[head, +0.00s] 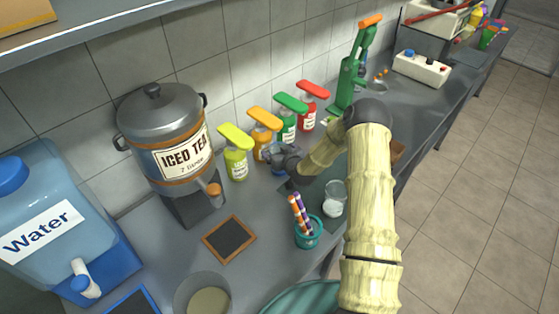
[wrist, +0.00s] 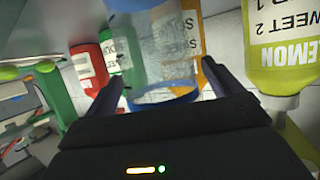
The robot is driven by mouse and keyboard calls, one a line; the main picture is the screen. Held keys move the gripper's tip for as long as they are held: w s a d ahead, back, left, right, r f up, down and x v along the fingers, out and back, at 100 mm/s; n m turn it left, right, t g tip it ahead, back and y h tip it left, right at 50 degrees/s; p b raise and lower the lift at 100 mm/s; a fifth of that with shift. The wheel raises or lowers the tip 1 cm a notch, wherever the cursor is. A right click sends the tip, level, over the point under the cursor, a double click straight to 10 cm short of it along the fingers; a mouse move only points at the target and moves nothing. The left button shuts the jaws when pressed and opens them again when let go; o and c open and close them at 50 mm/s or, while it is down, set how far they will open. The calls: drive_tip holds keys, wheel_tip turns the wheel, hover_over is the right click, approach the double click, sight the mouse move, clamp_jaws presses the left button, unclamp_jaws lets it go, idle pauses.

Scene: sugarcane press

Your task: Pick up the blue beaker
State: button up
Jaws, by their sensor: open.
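The blue beaker (wrist: 165,52) is a clear vessel with a blue band at one end. In the wrist view it is between the two fingers of my gripper (wrist: 166,82), which are apart on either side of it. I cannot tell whether either finger touches it. In the head view my gripper (head: 282,160) is in front of the syrup bottles, and a small bluish part of the beaker (head: 277,168) shows beside it; the rest is hidden by the gripper.
Close behind stand lemon (head: 235,160), orange (head: 263,140), green (head: 287,126) and red (head: 308,115) pump bottles. Nearer are a teal cup with straws (head: 308,238), a glass beaker with white contents (head: 334,200) and a small chalkboard (head: 229,238). An iced tea dispenser (head: 165,130) stands left.

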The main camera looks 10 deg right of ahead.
idle(0.3)
drive_tip(key=c, duration=1.5)
drive_tip(key=shift+o, duration=0.2)
drive_tip(key=shift+r, duration=0.1)
drive_tip(key=shift+r+b, duration=0.7)
drive_tip(key=shift+r, duration=0.95)
drive_tip(key=s+a+b, duration=0.5)
drive_tip(key=s+a, duration=0.6)
drive_tip(key=a, duration=0.3)
drive_tip(key=shift+s, duration=0.2)
drive_tip(key=shift+w, duration=0.1)
